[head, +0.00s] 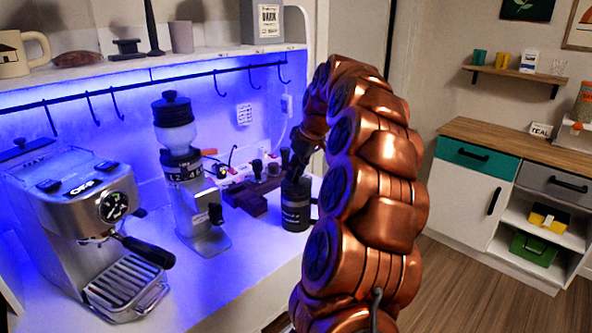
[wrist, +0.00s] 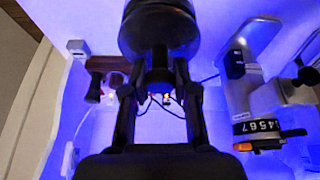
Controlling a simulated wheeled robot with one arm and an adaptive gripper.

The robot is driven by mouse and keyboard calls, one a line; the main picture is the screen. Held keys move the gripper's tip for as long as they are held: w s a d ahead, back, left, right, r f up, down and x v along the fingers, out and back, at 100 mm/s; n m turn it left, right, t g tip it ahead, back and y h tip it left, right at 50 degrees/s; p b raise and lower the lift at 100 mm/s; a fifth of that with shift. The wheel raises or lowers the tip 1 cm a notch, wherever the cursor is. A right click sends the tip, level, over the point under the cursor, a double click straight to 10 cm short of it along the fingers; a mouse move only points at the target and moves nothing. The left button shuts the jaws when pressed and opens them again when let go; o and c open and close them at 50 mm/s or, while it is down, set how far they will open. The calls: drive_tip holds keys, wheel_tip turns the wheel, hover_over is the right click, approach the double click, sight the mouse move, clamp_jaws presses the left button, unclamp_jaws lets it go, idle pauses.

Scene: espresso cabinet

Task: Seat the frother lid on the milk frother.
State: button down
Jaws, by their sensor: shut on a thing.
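The milk frother (head: 295,212) is a dark cylinder standing upright on the white counter, left of my arm. My gripper (head: 299,162) is directly above its top, pointing down. In the wrist view my gripper (wrist: 160,75) is shut on a dark knob, which appears to be the frother lid's (wrist: 158,59). A wide dark round body (wrist: 160,28) lies just beyond the knob at the top of that view. The lid and frother blend together in dark tones. I cannot tell whether the lid touches the rim or sits level.
A grinder (head: 185,180) and an espresso machine (head: 85,225) stand to the left on the counter. A dark wooden block (head: 248,197) with small tools lies just left of the frother. A hook rail and shelf (head: 150,65) run above. The counter's front is clear.

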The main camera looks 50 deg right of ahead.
drive_tip(key=shift+f+b, duration=0.35)
drive_tip(key=shift+f, duration=0.2)
drive_tip(key=c, duration=0.8)
unclamp_jaws()
drive_tip(key=shift+v, duration=6.05)
drive_tip(key=shift+w+a, duration=0.1)
